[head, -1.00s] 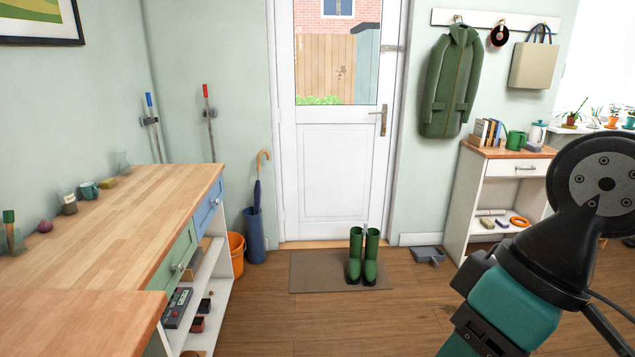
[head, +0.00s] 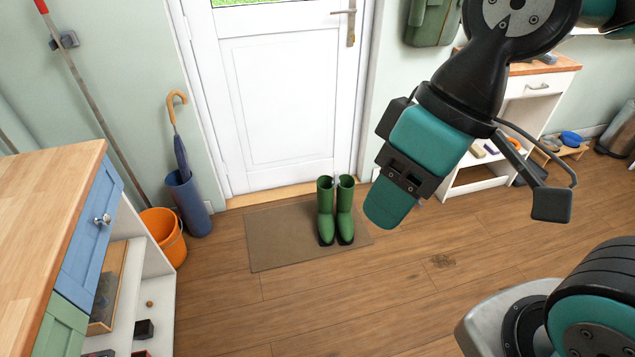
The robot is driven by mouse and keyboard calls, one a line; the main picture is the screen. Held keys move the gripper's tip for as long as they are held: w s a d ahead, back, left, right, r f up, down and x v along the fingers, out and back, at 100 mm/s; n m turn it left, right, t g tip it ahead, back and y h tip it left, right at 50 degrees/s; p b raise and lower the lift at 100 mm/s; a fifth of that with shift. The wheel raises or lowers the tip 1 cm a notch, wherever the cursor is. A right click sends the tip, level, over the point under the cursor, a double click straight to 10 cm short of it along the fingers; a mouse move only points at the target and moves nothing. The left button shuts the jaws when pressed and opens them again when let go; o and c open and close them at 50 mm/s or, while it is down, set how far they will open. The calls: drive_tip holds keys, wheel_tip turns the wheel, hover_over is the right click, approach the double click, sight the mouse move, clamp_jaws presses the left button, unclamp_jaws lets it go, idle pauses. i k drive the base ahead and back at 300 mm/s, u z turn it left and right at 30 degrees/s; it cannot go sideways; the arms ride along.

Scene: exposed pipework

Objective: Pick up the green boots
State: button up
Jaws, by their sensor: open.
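The green boots (head: 335,212) stand upright side by side, toes towards me, on the right part of a doormat in front of the white door. They are fully visible and nothing holds them. My gripper (head: 393,198), with teal and black parts, hangs in the air at the end of my arm, right of the boots in the picture. It is apart from them and empty. I see it at an angle, so its fingers are hard to separate.
The brown doormat (head: 282,236) lies by the white door (head: 288,105). A blue umbrella stand (head: 188,203) and orange bucket (head: 163,236) are to the left, near the wooden-topped cabinet (head: 45,195). A white shelf unit (head: 522,105) is behind my arm. Floor before the mat is clear.

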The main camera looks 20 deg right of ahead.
sight(344, 184)
drive_tip(key=i, duration=2.05)
drive_tip(key=z, duration=0.05)
